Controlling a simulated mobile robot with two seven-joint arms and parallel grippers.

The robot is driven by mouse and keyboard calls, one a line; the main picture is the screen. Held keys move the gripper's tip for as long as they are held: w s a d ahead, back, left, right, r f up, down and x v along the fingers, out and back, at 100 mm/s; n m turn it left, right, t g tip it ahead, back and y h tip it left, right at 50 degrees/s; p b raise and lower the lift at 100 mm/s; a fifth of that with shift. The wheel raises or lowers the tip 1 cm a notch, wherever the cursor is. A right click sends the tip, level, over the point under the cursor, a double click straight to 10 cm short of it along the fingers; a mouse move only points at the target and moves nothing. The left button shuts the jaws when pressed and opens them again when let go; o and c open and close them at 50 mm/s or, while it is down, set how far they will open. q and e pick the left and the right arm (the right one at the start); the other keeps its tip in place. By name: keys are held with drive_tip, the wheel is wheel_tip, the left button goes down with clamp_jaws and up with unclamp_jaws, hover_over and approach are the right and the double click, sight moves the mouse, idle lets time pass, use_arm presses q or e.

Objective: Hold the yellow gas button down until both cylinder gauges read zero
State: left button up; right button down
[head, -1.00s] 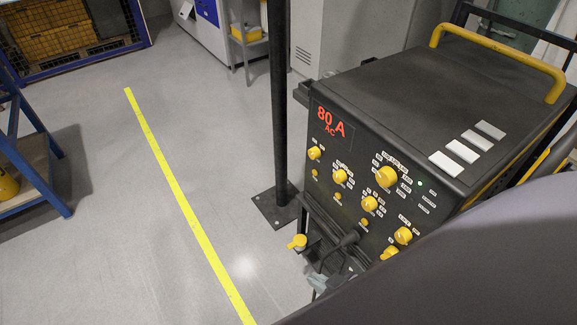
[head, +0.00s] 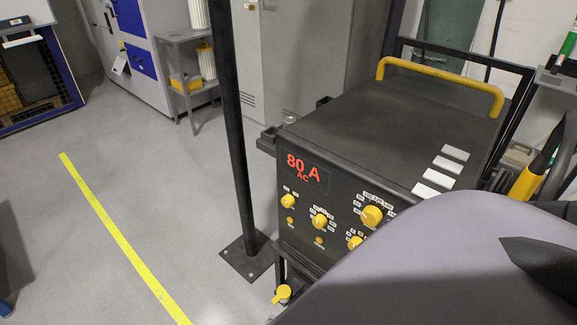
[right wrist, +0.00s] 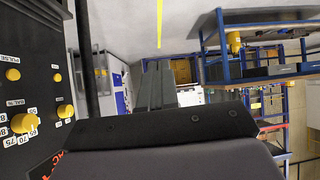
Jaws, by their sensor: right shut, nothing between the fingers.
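The black welding machine (head: 345,125) shows a red "80 A AC" display, yellow knobs (head: 372,215) and small yellow buttons (head: 290,221) on its front. I cannot tell which one is the gas button. The right wrist view shows part of this panel at its left, with a yellow knob (right wrist: 22,123) and a small yellow button (right wrist: 57,77). No cylinder gauges can be made out. My right gripper (right wrist: 157,66) is shut and empty, its fingers apart from the panel in that view. My right arm hides the lower right of the panel in the head view. My left gripper is not in view.
A black post (head: 236,140) stands just left of the machine, close to its front. A yellow-handled fitting (head: 283,293) sticks out low. A yellow line (head: 118,235) crosses clear floor at left. A grey shelf (head: 185,75) stands behind.

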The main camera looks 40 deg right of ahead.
drive_tip(key=w+d+f+h+b, duration=0.3)
drive_tip(key=w+f+b, duration=0.2)
drive_tip(key=w+f, duration=0.15)
use_arm(q)
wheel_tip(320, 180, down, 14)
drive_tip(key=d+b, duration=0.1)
drive_tip(key=b, duration=0.9)
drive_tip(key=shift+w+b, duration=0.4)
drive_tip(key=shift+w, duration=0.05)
use_arm(e)
drive_tip(key=w+d+r+t+h, duration=0.1)
drive_tip(key=w+d+h, duration=0.3)
drive_tip(key=w+h, duration=0.1)
drive_tip(key=w+d+t+h, duration=0.1)
drive_tip(key=w+d+h, duration=0.3)
drive_tip(key=w, duration=0.4)
drive_tip(key=shift+r+m+t+h, duration=0.35)
drive_tip(key=shift+m+t+h, duration=0.05)
drive_tip(key=shift+h, duration=0.1)
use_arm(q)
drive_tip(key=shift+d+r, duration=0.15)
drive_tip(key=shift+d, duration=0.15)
use_arm(e)
drive_tip(key=shift+w, duration=0.1)
